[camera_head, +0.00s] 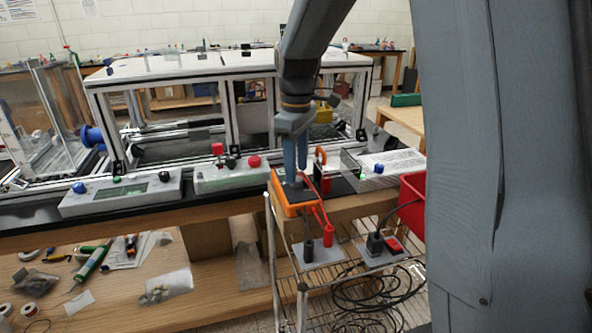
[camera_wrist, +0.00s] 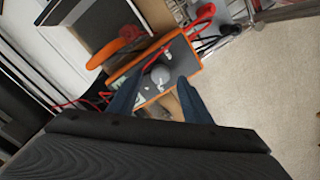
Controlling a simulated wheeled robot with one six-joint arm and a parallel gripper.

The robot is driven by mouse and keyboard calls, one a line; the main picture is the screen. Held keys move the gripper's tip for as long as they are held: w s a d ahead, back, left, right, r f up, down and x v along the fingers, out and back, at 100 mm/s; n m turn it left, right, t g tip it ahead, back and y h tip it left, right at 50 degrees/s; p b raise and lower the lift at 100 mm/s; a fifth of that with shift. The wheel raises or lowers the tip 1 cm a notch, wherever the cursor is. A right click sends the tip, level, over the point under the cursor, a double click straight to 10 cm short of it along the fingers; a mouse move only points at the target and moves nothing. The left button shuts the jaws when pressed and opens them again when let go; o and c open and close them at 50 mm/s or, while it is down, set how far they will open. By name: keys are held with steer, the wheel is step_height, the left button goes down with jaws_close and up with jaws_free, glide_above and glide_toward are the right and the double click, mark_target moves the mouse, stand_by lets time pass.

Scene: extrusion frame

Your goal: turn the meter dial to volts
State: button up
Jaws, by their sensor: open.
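The orange-edged meter (camera_head: 296,203) lies face up on the bench's front edge in the head view. In the wrist view the meter (camera_wrist: 139,83) shows a dark face with a round grey dial (camera_wrist: 160,74). The dial's markings are too small to read. My gripper (camera_head: 296,178) points straight down over the meter in the head view. In the wrist view my gripper (camera_wrist: 155,88) is open, its two blue-grey fingers spread on either side of the dial's near side. I cannot tell whether the fingers touch the dial.
Red leads run from the meter to a red plug (camera_head: 328,236), beside a black plug (camera_head: 308,250) on the wire cart. A control box with red buttons (camera_head: 232,174) stands left. A red bin (camera_head: 413,203) stands right. The framed enclosure (camera_head: 230,68) is behind.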

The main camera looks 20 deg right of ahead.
steer(key=shift+f, duration=1.15)
steer(key=c, duration=1.1)
steer(key=shift+p, duration=0.3)
steer(key=m+p, duration=0.2)
steer(key=m, duration=0.3)
steer(key=shift+s+r+m, duration=0.1)
steer(key=shift+m, duration=0.2)
steer(key=m+p, duration=0.2)
steer(key=m, duration=0.4)
